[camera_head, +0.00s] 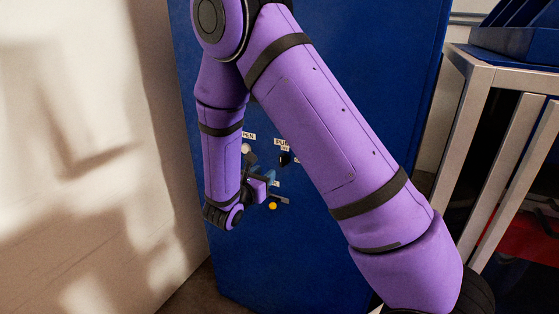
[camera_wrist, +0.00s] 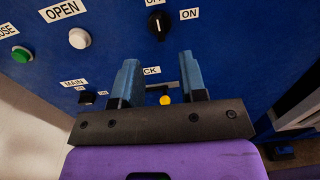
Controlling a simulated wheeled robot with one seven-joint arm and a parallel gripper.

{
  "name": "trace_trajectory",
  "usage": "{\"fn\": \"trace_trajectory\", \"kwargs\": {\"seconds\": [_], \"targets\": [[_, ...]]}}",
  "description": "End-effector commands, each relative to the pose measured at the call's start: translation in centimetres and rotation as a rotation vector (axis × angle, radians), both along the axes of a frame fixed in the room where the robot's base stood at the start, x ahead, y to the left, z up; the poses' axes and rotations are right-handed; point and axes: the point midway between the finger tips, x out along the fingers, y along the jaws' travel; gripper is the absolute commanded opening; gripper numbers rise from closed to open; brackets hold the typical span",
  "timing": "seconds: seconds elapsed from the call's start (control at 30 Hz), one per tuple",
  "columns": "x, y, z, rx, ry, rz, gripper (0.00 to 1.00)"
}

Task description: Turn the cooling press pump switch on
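The pump switch is a black rotary knob (camera_wrist: 160,25) on the blue panel, with an ON label (camera_wrist: 189,14) to its right. A white mark on it appears to point roughly upward, not toward ON. In the head view the knob (camera_head: 285,158) sits below a partly hidden label beginning "PU" (camera_head: 281,142). My gripper (camera_wrist: 160,78) is open and empty, its two blue fingers apart in front of the panel, below the knob in the wrist picture. It does not appear to touch the knob. In the head view my gripper (camera_head: 266,178) is partly hidden by my wrist.
A white OPEN button (camera_wrist: 79,38), a green button (camera_wrist: 21,54) and a black MAIN switch (camera_wrist: 87,97) are on the left. A yellow round part (camera_wrist: 165,99) shows between the fingers. A metal-framed bench (camera_head: 490,155) stands right of the blue cabinet (camera_head: 310,260); a pale wall (camera_head: 80,150) is left.

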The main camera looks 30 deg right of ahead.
Motion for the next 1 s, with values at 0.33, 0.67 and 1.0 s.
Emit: {"fn": "trace_trajectory", "kwargs": {"seconds": [0.33,0.67,1.0], "targets": [[2.3,-3.1,-0.2,-0.008,0.003,0.008,0.39],[5.2,-7.5,-0.2,-0.007,0.004,0.009,0.39],[6.1,-8.8,-0.2,-0.007,0.004,0.011,0.39]]}}
